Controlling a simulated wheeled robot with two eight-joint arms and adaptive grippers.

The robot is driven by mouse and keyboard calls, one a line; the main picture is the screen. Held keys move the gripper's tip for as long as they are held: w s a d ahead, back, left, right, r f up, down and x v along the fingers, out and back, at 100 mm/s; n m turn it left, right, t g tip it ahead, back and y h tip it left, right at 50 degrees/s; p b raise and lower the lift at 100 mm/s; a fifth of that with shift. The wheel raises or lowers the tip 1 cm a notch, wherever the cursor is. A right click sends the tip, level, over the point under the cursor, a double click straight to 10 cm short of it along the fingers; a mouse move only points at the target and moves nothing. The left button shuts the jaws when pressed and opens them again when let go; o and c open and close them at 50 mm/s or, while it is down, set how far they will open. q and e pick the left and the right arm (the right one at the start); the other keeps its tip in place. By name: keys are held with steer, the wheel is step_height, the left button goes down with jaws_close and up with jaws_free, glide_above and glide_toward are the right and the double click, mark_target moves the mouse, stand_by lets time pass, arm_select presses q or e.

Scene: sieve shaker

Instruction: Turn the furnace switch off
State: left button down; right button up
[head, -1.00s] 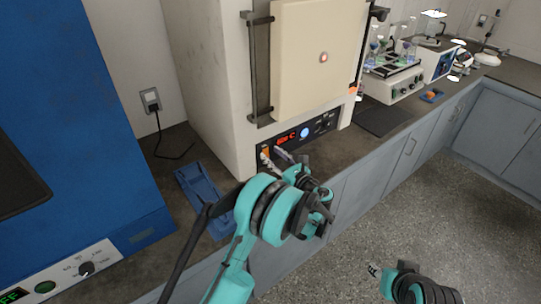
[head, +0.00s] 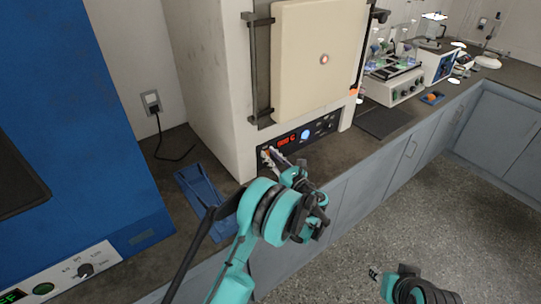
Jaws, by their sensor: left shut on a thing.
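The furnace (head: 215,90) is a cream-white box with a closed door (head: 318,62) on the bench. Its black control panel (head: 318,130) has a red display, a round blue-white button and dark controls at the right. My left gripper (head: 271,157) is at the panel's lower left end, its fingertips at an orange-lit switch (head: 265,153). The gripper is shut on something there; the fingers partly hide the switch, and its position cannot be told. My right arm shows at the bottom right over the floor; its gripper (head: 374,274) is small, and its jaws are unclear.
A blue tray (head: 203,190) lies on the bench left of my left arm. A large blue appliance (head: 75,130) stands at the left. A shaker with glassware (head: 395,85) and a dark mat (head: 382,122) are to the right of the furnace.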

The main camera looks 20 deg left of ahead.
arm_select(q)
steer(key=shift+s+d+f+t+y, duration=0.15)
steer(key=shift+f+t+y, duration=0.15)
steer(key=shift+t+y, duration=0.45)
steer(key=c, duration=1.3)
jaws_free()
steer(key=shift+s+d+f, duration=0.1)
steer(key=shift+d+f, duration=0.05)
steer(key=shift+d, duration=0.15)
steer(key=s+d, duration=0.2)
steer(key=d, duration=0.1)
steer(key=s+d, duration=0.5)
steer(key=d, duration=0.1)
steer(key=shift+s+d, duration=0.35)
steer(key=shift+s, duration=0.05)
